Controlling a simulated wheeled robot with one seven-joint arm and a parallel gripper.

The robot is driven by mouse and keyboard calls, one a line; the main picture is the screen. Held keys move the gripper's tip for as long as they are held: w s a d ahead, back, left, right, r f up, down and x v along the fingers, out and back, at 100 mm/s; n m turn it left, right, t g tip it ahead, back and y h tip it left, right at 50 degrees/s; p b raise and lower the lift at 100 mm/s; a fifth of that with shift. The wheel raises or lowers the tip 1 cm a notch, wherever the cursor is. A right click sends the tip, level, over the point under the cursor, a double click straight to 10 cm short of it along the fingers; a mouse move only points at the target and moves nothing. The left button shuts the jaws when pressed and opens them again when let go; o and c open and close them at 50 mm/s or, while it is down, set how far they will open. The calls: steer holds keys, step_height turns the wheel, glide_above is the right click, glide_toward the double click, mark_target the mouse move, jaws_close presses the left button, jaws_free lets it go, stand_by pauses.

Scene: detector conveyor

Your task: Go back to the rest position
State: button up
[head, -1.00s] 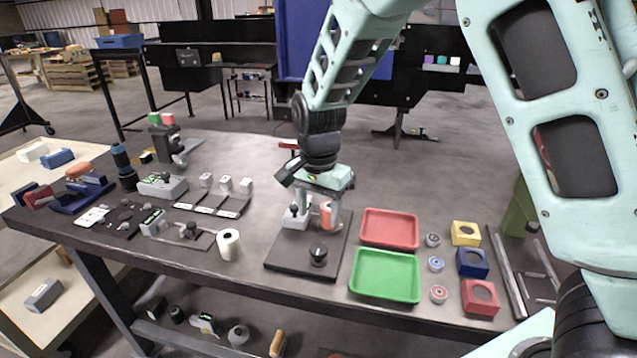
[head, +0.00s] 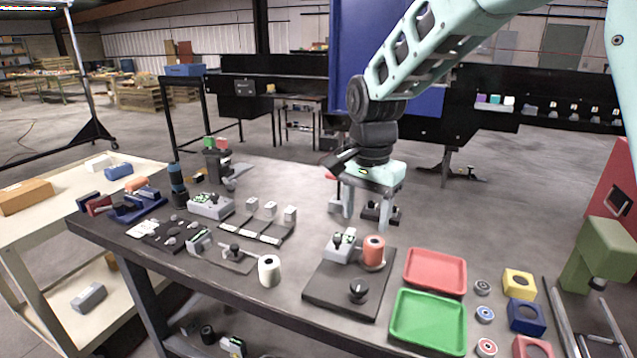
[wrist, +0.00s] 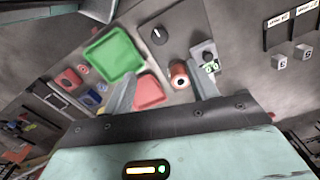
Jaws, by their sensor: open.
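My gripper (head: 364,212) is open and empty, raised above the far side of the workbench in the head view. Its two fingers also show in the wrist view (wrist: 160,90), apart with nothing held between them. Below and nearer the camera, a dark plate (head: 325,295) carries an orange-red cylinder (head: 374,250), a grey-white device (head: 341,246) and a black knob (head: 358,290). The orange cylinder stands upright, apart from the fingers. In the wrist view the orange cylinder (wrist: 179,72) shows beyond the fingers, on the plate.
A red tray (head: 436,258) and a green tray (head: 428,320) lie right of the plate. Yellow (head: 519,282) and blue (head: 527,315) blocks stand further right. A white roll (head: 269,270) stands left. A dark conveyor structure (head: 290,75) stands behind the bench, with open floor between.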

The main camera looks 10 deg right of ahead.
steer(key=s+a+f+n, duration=0.1)
steer(key=s+a+n, duration=0.2)
steer(key=s+n, duration=0.6)
steer(key=s+a+f+n, duration=0.2)
steer(key=s+n, duration=0.7)
steer(key=s, duration=0.9)
steer(key=shift+a+y+b, duration=0.3)
steer(key=shift+a+b, duration=0.05)
steer(key=shift+a, duration=0.45)
